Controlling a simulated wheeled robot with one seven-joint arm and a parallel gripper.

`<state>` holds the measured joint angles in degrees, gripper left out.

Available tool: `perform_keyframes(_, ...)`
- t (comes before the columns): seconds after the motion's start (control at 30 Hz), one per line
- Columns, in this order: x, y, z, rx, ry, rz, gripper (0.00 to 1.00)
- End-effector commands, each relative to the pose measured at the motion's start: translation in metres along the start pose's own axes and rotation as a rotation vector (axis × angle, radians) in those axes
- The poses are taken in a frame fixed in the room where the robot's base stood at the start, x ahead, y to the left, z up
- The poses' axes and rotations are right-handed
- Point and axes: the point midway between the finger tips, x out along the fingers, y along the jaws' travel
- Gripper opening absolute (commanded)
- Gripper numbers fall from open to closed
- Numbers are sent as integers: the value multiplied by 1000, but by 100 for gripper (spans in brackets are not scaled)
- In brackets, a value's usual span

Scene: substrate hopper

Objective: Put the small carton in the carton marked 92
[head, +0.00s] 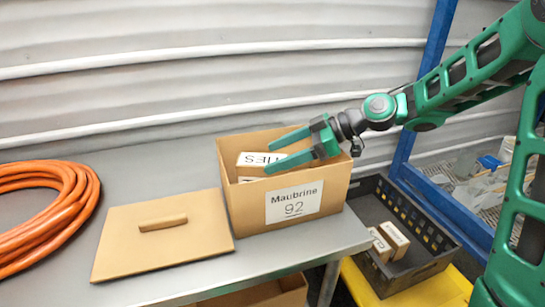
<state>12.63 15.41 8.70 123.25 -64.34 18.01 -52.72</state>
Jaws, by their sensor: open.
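The carton marked 92 (322,222) stands open near the table's right end, its white label reading "Maubrine 92". A small white carton (247,160) with dark upside-down lettering shows inside it, and another pale surface shows just below, partly hidden. My gripper (268,158) is over the open carton, pointing left, with its green fingers spread apart. The lettered small carton shows between and behind the fingertips; I see no grip on it.
A flat tan lid with a handle (160,245) lies left of the carton. A coiled orange hose (85,190) is at the far left. The black crate (435,236) sits lower, beyond the table (255,262), beside a blue post (436,40). A brown box (262,295) is below the table.

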Motion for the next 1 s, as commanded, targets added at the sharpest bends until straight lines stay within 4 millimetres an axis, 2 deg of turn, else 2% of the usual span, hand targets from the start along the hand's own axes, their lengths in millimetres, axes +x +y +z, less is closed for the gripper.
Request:
perform_keyframes(0.3,-64,2,1,1,-1,6,71)
perform_keyframes(0.5,-92,1,0,1,0,3,71)
perform_keyframes(0.7,-104,0,1,1,0,2,71)
perform_keyframes(1.0,-104,0,0,1,-1,2,71)
